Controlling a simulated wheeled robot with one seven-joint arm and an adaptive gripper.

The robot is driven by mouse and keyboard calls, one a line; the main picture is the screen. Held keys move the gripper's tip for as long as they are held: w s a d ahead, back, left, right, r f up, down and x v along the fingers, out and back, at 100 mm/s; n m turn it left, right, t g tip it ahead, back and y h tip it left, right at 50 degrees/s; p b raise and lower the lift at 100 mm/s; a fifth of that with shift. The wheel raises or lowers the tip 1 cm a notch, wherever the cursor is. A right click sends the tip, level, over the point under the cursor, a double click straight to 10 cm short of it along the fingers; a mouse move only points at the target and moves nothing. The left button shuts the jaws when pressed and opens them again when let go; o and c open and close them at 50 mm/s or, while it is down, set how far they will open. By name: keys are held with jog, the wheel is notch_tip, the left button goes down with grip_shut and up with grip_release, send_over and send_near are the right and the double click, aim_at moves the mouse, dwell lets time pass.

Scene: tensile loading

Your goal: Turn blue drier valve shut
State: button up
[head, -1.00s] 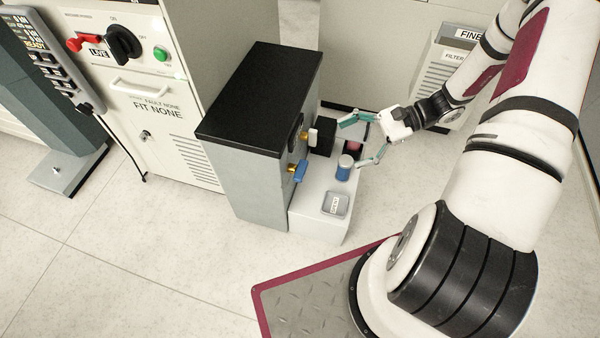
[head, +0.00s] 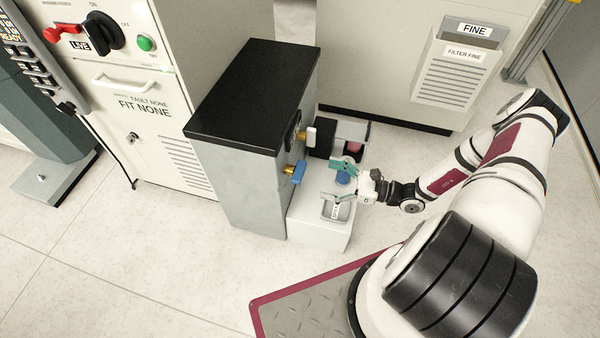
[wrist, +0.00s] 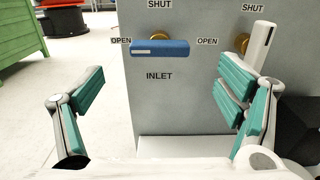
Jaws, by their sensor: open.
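The blue valve handle (head: 299,172) sits on a brass stem on the side of the grey cabinet (head: 240,190) with the black top. In the wrist view the blue handle (wrist: 160,48) lies level, pointing left from its stem toward an OPEN label, above the word INLET. A SHUT label stands above it. A white valve handle (wrist: 262,46) to its right is roughly upright; it also shows in the head view (head: 311,136). My gripper (head: 340,182) is open and empty, facing the cabinet. In the wrist view its fingers (wrist: 160,100) spread below and either side of the blue handle, apart from it.
A control cabinet (head: 135,110) stands left. A FINE filter box (head: 460,70) stands behind. Floor is clear in front.

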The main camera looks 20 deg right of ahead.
aim_at(300, 170)
jog(key=b+x, duration=0.1)
jog(key=x, duration=0.8)
jog(key=c, duration=1.2)
